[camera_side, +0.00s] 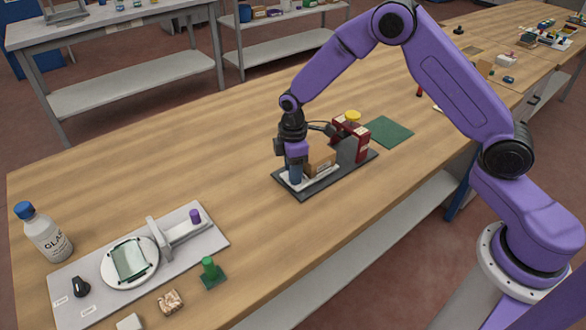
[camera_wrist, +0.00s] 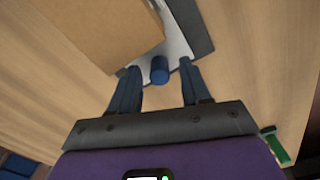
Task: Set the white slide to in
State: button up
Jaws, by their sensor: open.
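The white slide (camera_side: 327,174) lies on a dark grey base plate (camera_side: 310,190) in the middle of the table. In the wrist view, the slide (camera_wrist: 172,32) is a pale strip with an upright blue knob (camera_wrist: 160,70) on it. A brown box (camera_wrist: 100,28) sits beside the knob and covers part of the slide. My gripper (camera_side: 294,182) points down over the near-left end of the base. In the wrist view, my gripper (camera_wrist: 160,72) is open, with one finger on each side of the knob. A gap shows on both sides of it.
A dark red unit (camera_side: 350,138) with a yellow top stands at the base's far end, near a green mat (camera_side: 389,132). Bare table lies between.

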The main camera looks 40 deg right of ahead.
jog(key=shift+f, duration=0.1)
grip_shut()
jog(key=d, duration=1.3)
jog(key=shift+d, duration=0.35)
grip_release()
jog(key=shift+d, duration=0.1)
jog(key=shift+w, duration=0.1)
jog(key=shift+w+r, duration=0.1)
jog(key=shift+r, duration=0.5)
notch_tip(320, 180, up, 16)
jog(key=shift+s+a, duration=0.25)
jog(key=shift+a, duration=0.05)
